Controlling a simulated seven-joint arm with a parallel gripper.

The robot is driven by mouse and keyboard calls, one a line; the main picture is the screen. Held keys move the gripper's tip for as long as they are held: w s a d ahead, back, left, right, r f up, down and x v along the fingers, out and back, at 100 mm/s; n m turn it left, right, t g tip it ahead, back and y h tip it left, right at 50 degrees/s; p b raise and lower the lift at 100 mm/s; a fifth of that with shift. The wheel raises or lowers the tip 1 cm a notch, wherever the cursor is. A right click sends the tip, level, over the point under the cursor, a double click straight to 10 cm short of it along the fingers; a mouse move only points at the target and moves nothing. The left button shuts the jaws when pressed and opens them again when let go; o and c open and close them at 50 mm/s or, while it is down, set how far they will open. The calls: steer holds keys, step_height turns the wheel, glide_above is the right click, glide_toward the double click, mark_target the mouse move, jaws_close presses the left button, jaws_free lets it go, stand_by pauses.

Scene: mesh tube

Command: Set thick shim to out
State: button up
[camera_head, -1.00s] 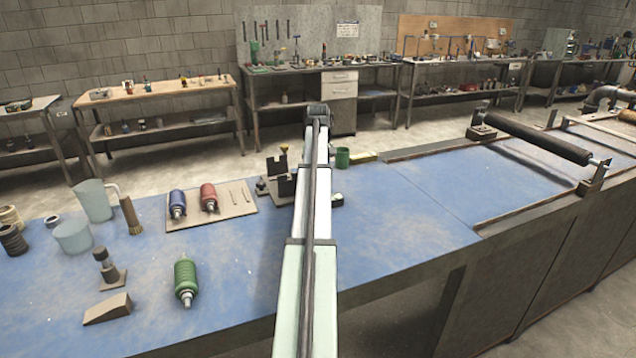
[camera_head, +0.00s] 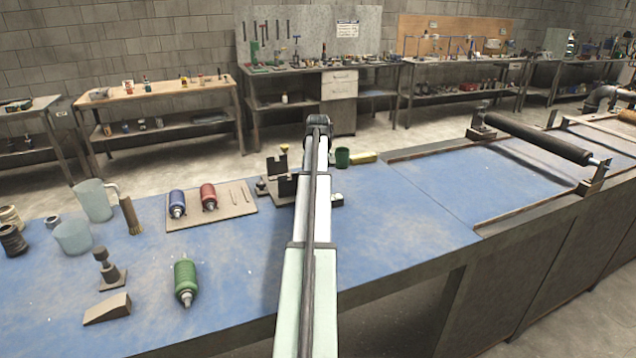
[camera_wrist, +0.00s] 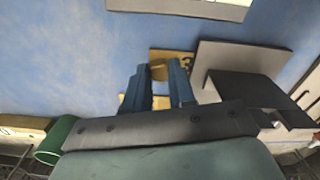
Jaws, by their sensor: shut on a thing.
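In the wrist view my gripper (camera_wrist: 163,78) has its two blue-grey fingers closed around a small tan piece (camera_wrist: 158,71), of which only a rounded part shows between the tips. I cannot tell for certain that it is the thick shim. A beige block (camera_wrist: 235,54) and a dark plate (camera_wrist: 258,90) of the fixture are just right of the fingers. In the head view the dark fixture (camera_head: 279,165) stands beside my arm, which hides my gripper and part of the fixture.
A tray (camera_head: 236,211) with blue and red bottles lies to the left. A green bottle (camera_head: 185,279) and a wedge (camera_head: 107,309) are nearer.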

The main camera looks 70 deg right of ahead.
jaws_close()
steer(key=shift+s+d, duration=1.75)
steer(key=shift+d, duration=0.1)
steer(key=o, duration=0.6)
jaws_free()
step_height(320, 180, up, 14)
steer(key=shift+f, duration=0.1)
